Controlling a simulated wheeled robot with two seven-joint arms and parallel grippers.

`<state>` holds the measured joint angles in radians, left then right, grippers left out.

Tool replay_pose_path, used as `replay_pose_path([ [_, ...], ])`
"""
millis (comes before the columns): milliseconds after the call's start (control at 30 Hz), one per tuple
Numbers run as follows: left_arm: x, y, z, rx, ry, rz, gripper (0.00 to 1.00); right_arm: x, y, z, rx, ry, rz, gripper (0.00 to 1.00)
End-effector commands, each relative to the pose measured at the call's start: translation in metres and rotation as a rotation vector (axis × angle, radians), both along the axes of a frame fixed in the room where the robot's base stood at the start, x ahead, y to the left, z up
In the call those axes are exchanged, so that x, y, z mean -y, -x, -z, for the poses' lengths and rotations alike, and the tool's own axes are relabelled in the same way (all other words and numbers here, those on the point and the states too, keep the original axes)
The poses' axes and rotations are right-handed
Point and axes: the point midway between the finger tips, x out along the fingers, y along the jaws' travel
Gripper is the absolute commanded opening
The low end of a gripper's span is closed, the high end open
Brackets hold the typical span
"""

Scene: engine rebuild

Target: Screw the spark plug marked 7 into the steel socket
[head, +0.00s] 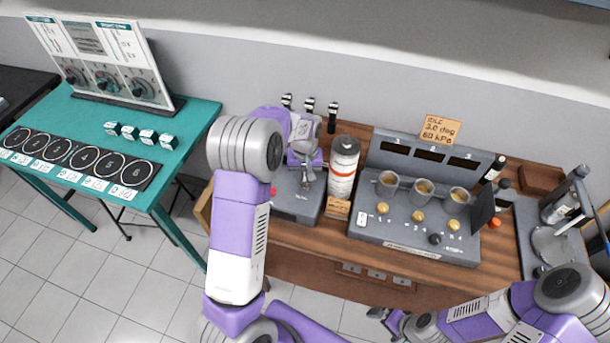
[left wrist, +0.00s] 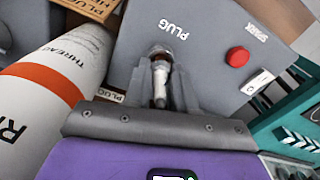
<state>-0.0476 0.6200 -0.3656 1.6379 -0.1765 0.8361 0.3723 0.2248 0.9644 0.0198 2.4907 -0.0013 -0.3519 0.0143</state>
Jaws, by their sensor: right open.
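My left gripper (head: 307,184) reaches down over a grey block at the back of the wooden bench. In the left wrist view, its fingers (left wrist: 163,88) are closed about a spark plug (left wrist: 160,78) with a white body. The plug's far end is at a metal fitting, apparently the steel socket (left wrist: 158,52), on the grey block (left wrist: 205,35) lettered "PLUG" and "SPARK". I cannot tell how deep the plug sits, and no number on it is readable. My right gripper (head: 388,318) is open and empty at the lower right, away from the block.
A white bottle with an orange band (head: 344,168) stands close right of the block. Several small dark upright items (head: 332,116) stand behind. A grey console (head: 412,232) with cups is to the right. A red button (left wrist: 237,56) is on the block. A green table (head: 196,118) is left.

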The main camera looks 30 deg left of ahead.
Motion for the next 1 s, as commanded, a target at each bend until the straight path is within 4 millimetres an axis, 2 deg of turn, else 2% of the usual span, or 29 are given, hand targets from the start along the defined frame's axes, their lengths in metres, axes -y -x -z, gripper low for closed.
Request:
replay_pose_path([
  [33,0.0000,-0.0001,-0.0001,0.000,0.000,0.000,0.04,0.0000,0.0000,0.0000,0.000,0.000,0.000,1.00],
  [67,0.0000,-0.0001,-0.0001,0.000,0.000,0.000,0.00,0.0000,0.0000,0.0000,0.000,0.000,0.000,1.00],
  [233,0.0000,-0.0001,0.0000,0.001,0.000,0.047,0.00,0.0000,0.0000,0.0005,0.000,0.000,0.000,1.00],
  [500,0.0001,-0.0002,0.0001,0.001,0.000,0.375,0.00,0.0000,0.0000,0.0019,0.000,0.000,0.000,1.00],
  [667,0.0008,-0.0003,-0.0002,0.001,0.000,0.462,0.00,0.0000,0.0000,0.0018,0.000,0.000,0.000,1.00],
  [900,0.0009,0.0001,-0.0004,0.000,0.001,0.759,0.00,0.0000,0.0000,0.0004,0.000,0.000,0.000,1.00],
  [1000,0.0013,-0.0001,-0.0005,0.001,0.000,0.828,0.00,0.0000,0.0000,0.0000,0.000,0.000,0.000,1.00],
])
